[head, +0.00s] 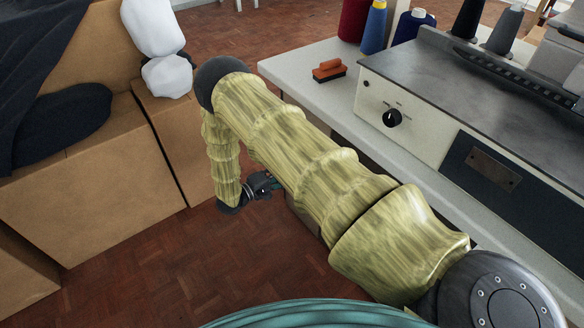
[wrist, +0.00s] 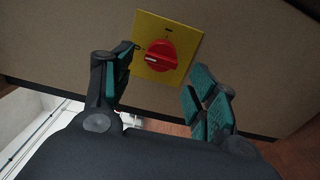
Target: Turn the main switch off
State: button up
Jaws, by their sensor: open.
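The main switch is a red rotary knob (wrist: 155,58) on a yellow square plate (wrist: 186,47), fixed to a beige panel in the wrist view. A light mark runs across the knob toward its left side. My gripper (wrist: 160,84) is open, with its teal-padded fingers spread. In this view the left finger overlaps the plate's left edge and the right finger lies right of and below the plate. Nothing is between the fingertips; I cannot tell whether any finger touches the plate. In the head view my gripper (head: 264,186) hangs low beside the table, and the switch is hidden there.
A white table (head: 300,80) holds a grey machine with a black dial (head: 392,118), an orange-handled brush (head: 329,70) and several thread cones. Cardboard boxes (head: 90,185) with dark cloth stand at the left. Wooden floor (head: 140,265) is clear between boxes and table.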

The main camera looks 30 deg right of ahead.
jog(key=a, duration=0.7)
jog(key=shift+s+a, duration=0.25)
jog(key=shift+a, duration=0.1)
jog(key=s+f+n+t+y, duration=0.1)
jog(key=s+f+t+y, duration=0.4)
jog(key=s+f+y, duration=0.7)
jog(key=s+a+r+m+g+y, duration=0.1)
jog(key=s+a+r+g+y, duration=0.2)
jog(key=s, duration=1)
jog(key=s+a+m+g+y, duration=0.1)
jog(key=s+a+g+y, duration=0.3)
jog(key=s, duration=1)
notch_tip(320, 180, up, 23)
jog(key=h+p, duration=0.1)
jog(key=p, duration=2.1)
jog(key=shift+a+p, duration=0.4)
